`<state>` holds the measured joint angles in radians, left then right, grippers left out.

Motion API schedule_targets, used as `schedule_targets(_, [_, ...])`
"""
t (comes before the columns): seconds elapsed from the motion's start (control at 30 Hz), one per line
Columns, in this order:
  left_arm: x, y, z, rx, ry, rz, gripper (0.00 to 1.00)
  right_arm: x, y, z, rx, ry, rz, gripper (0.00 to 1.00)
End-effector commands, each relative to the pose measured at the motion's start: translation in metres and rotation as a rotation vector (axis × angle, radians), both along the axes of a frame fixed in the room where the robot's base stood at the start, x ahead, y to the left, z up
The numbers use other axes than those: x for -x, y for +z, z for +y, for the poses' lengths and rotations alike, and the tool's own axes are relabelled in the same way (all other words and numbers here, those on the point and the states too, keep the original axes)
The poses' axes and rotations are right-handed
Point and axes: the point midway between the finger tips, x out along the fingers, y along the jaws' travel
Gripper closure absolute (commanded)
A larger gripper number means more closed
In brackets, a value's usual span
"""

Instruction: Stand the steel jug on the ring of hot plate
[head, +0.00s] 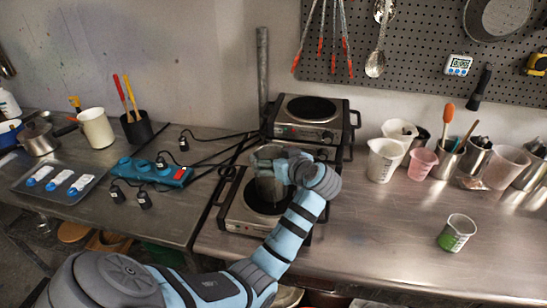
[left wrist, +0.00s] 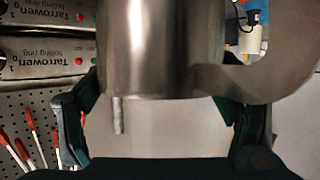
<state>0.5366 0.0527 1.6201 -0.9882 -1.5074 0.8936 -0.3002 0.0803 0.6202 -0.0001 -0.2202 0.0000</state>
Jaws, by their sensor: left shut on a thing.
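The steel jug (head: 267,188) is upright over the black ring of the front hot plate (head: 240,217). I cannot tell whether its base touches the ring or hangs just above it. My left gripper (head: 273,157) is shut on the jug near its top and covers much of it. In the left wrist view the jug (left wrist: 160,45) fills the middle, between the two fingers of my left gripper (left wrist: 165,112), with its curved handle to the right. A second hot plate (head: 310,112) stands behind, its ring bare. My right gripper is in neither view.
A blue power strip (head: 155,171) and black cables lie left of the hot plates. A white beaker (head: 385,160), a pink cup (head: 421,164) and tool pots stand to the right. A cup with green contents (head: 457,233) stands front right; the bench around it is clear.

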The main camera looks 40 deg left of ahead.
Motion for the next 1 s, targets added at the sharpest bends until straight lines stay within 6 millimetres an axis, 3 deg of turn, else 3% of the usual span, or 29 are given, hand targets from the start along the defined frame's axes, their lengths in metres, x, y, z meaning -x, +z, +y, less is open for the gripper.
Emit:
schedule_targets(0.33, [0.0, 0.0, 0.0, -0.002, 0.0, -0.003, 0.79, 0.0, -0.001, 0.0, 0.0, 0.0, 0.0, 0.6])
schedule_targets(0.37, [0.0, 0.0, 0.0, -0.002, 0.0, -0.003, 0.13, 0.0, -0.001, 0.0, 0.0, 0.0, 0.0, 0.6])
schedule_targets(0.43, [0.0, 0.0, 0.0, -0.002, 0.0, -0.003, 0.02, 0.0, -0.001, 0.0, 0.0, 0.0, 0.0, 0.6])
schedule_targets(0.8, [0.001, -0.002, -0.002, 0.002, 0.0, 0.002, 0.0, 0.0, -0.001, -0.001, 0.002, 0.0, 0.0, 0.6])
schedule_targets(1.0, [0.011, 0.011, -0.031, 0.004, -0.003, -0.002, 0.0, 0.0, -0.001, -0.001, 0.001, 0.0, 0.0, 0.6])
